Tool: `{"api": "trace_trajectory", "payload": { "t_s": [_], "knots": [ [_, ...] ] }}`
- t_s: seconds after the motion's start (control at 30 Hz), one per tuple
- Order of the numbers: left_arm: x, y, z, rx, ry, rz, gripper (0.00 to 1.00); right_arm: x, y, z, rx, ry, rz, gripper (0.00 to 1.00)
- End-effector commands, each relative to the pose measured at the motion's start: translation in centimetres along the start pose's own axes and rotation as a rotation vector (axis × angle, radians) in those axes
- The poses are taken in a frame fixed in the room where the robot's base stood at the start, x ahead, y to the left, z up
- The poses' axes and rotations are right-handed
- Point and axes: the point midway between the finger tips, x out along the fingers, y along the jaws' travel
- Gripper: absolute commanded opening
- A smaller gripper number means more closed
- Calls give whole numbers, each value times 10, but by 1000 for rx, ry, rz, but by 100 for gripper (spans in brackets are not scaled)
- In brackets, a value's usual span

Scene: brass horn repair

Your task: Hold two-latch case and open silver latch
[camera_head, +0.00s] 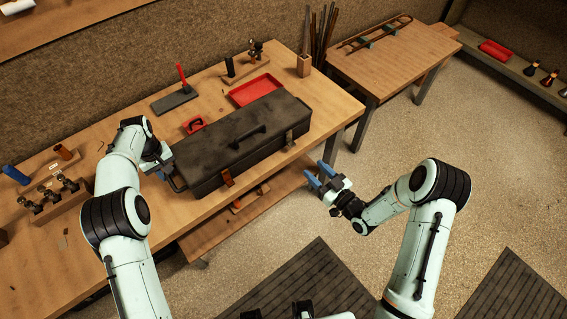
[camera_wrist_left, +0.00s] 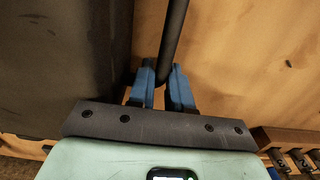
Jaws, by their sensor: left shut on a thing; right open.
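The long dark case (camera_head: 225,145) lies shut on the workbench, with a handle on its lid. On its front side are a copper-brown latch (camera_head: 227,178) near the left end and a duller, greyish latch, the silver one (camera_head: 289,138), near the right end. My left gripper (camera_head: 163,173) is shut on the dark bar handle at the case's left end; the left wrist view shows the blue fingers around this bar (camera_wrist_left: 174,40). My right gripper (camera_head: 319,174) is open and empty, off the bench edge, to the right of and below the silver latch.
Behind the case are a red tray (camera_head: 255,90), a small red item (camera_head: 194,125) and a dark block (camera_head: 174,101). A rack with valves (camera_head: 50,197) stands on the bench at left. A second table (camera_head: 390,60) is at back right.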

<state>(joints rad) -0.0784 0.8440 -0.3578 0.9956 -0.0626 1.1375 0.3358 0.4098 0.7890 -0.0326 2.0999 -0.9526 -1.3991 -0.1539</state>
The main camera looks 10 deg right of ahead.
Motion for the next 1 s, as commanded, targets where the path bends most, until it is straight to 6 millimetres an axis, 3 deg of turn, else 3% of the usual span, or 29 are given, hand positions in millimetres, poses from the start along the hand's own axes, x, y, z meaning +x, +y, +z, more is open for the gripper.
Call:
{"api": "trace_trajectory", "payload": {
  "t_s": [0.33, 0.37, 0.4, 0.43, 0.77, 1.0],
  "knots": [
    [-2, -1, -1, -1, 3, -1, 0, 0, 0, 0, -1, 0, 0, 51],
    [-2, -1, -1, -1, 3, -1, 29, 0, 0, 0, -1, 1, 0, 51],
    [-2, -1, -1, -1, 3, 0, 42, 0, 0, 0, -1, 0, 0, 51],
    [-1, -1, -1, -1, 3, 0, 49, 0, 0, 0, -1, 1, 0, 51],
    [-7, 0, -1, 0, 3, 1, 49, 0, 0, 0, -1, 0, 0, 51],
    [-51, 1, -1, 0, 7, 4, 49, 0, 0, 0, -1, 0, 0, 51]
  ]
}}
